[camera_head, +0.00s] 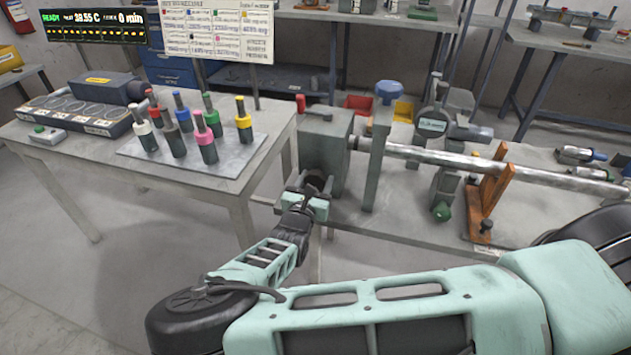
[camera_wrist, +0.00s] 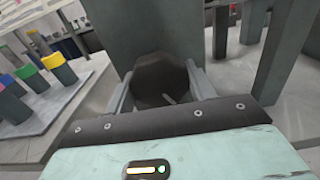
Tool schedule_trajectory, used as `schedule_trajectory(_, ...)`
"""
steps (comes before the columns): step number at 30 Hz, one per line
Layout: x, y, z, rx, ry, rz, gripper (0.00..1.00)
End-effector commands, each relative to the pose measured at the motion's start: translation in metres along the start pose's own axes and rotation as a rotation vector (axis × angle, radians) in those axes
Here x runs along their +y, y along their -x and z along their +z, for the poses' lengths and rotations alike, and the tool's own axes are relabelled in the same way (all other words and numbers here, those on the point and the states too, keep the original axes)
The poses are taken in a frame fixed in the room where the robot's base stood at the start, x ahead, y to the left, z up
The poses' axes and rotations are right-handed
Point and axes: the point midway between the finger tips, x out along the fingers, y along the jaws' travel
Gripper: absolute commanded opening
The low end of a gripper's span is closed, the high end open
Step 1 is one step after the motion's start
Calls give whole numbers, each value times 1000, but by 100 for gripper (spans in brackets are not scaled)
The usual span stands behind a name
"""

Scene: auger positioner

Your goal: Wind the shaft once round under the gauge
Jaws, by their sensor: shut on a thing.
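A long grey shaft (camera_head: 460,160) runs level from a grey block housing (camera_head: 325,150) to the right. A round gauge or label plate (camera_head: 432,124) stands on a grey upright over the shaft; its reading is too small to make out. A dark faceted knob (camera_wrist: 160,78) sits on the housing's near face, at its left end. My gripper (camera_head: 315,186) reaches the knob from the front. In the wrist view its two fingers lie on either side of the knob, shut on it. The knob is mostly hidden by the gripper in the head view.
An orange bracket (camera_head: 490,190) supports the shaft on the bench. A side table at left holds a plate (camera_head: 170,155) with several coloured tool holders. Loose tools (camera_head: 580,155) lie at right.

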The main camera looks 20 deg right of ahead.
Motion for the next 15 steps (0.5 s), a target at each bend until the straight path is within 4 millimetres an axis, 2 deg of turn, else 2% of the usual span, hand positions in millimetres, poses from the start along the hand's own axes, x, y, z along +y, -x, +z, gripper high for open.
schedule_trajectory(8,0,0,2,-1,-128,0,31)
schedule_trajectory(15,1,0,3,-2,-337,1,31)
